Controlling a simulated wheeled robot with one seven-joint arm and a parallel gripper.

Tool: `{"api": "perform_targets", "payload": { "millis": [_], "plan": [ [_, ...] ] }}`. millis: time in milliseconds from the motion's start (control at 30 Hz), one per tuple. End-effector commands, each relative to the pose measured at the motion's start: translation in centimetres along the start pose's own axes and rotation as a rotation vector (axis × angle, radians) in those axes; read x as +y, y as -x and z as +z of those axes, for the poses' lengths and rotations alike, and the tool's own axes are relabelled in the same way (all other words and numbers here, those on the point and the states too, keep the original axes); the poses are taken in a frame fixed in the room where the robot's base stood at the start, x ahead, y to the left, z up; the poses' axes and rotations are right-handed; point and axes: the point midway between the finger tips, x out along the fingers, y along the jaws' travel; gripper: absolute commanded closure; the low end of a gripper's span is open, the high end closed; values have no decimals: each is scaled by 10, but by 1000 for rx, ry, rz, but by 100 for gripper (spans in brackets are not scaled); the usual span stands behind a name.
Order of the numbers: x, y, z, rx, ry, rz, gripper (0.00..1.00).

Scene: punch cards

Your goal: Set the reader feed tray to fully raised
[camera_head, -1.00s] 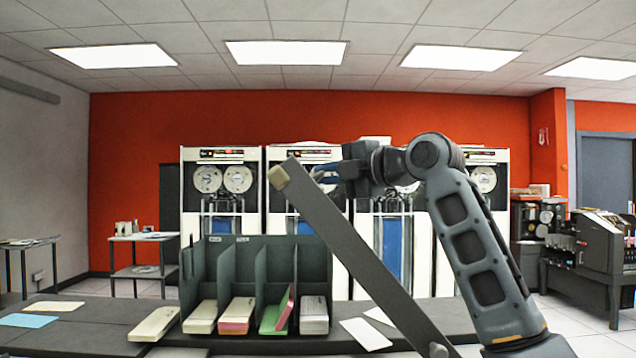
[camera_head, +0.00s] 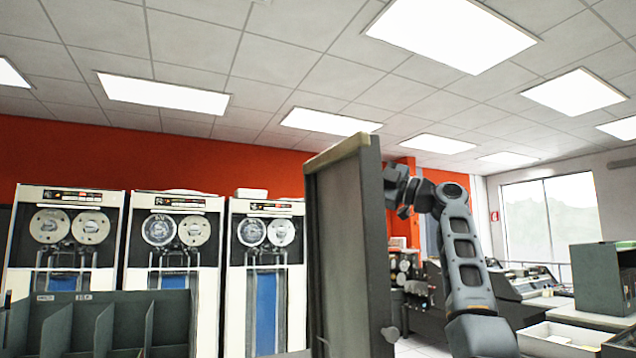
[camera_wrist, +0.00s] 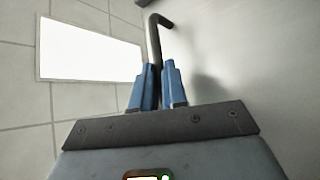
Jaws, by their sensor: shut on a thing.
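The feed tray (camera_head: 345,250) is a tall grey panel standing close to upright in the head view, with its broad face toward me. A small knob sits low on its right edge. My gripper (camera_wrist: 160,72) is shut on a dark, bent rod handle (camera_wrist: 154,38), which stands between its two blue fingers in the wrist view. In the head view my gripper (camera_head: 391,190) is at the tray's right edge, high up; its fingertips are partly hidden by the tray. A pale surface (camera_wrist: 240,60) beside the handle appears to be the tray's face.
Tape cabinets (camera_head: 170,245) stand along the red wall. A dark card rack (camera_head: 60,325) is at the lower left. A grey-green box (camera_head: 603,278) and a pale open tray (camera_head: 560,340) are at the right. The space above the tray is clear to the ceiling.

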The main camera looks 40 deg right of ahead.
Motion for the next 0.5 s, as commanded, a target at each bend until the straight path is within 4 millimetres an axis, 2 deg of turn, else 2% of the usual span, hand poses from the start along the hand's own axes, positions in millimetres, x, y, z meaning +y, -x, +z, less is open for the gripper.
{"api": "perform_targets", "payload": {
  "millis": [33,200,500],
  "plan": [
    [10,8,6,0,-13,23,100],
    [26,29,27,1,-51,63,100],
    [36,43,41,1,-75,90,100]
  ]
}}
